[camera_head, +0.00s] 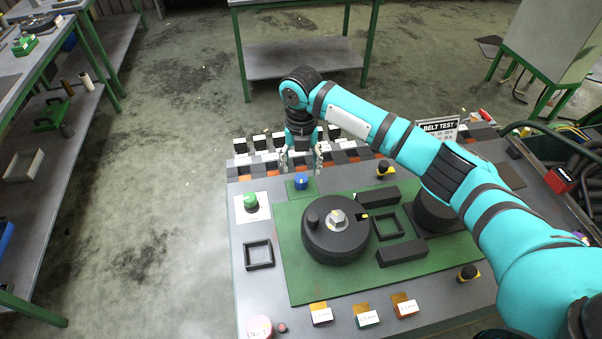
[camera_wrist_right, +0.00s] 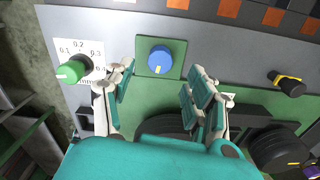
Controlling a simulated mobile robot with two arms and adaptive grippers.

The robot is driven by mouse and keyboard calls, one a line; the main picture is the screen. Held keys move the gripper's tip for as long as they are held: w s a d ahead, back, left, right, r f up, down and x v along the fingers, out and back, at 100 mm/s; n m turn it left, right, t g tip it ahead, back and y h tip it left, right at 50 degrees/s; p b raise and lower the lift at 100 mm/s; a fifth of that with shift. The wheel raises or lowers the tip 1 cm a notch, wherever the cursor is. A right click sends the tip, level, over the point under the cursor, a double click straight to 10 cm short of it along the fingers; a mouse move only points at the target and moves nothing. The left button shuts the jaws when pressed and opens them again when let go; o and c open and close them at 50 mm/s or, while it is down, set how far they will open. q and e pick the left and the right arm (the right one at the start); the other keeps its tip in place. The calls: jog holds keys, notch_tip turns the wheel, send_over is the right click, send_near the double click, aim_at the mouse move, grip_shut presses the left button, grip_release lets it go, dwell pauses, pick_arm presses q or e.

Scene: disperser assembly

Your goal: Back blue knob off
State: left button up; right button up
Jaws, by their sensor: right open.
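The blue knob (camera_head: 301,181) sits on a small green square plate (camera_head: 290,189) near the back of the table. In the right wrist view the blue knob (camera_wrist_right: 160,58) has a yellow mark at its lower edge. My right gripper (camera_head: 302,170) is open and empty, just above and around the knob's place in the head view. In the right wrist view its two fingers (camera_wrist_right: 160,88) stand apart, left and right below the knob, not touching it. My left gripper is not in view.
A green knob (camera_head: 250,202) on a white numbered dial stands left of the blue knob. A black disc (camera_head: 336,238) with a hex nut lies on the green mat (camera_head: 300,287). A yellow-and-black knob (camera_head: 384,169) stands to the right. Black-and-white blocks (camera_head: 260,143) line the back edge.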

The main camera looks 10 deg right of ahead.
aim_at(301, 178)
notch_tip(301, 178, up, 7)
jog(key=shift+f, duration=0.2)
dwell(0.4)
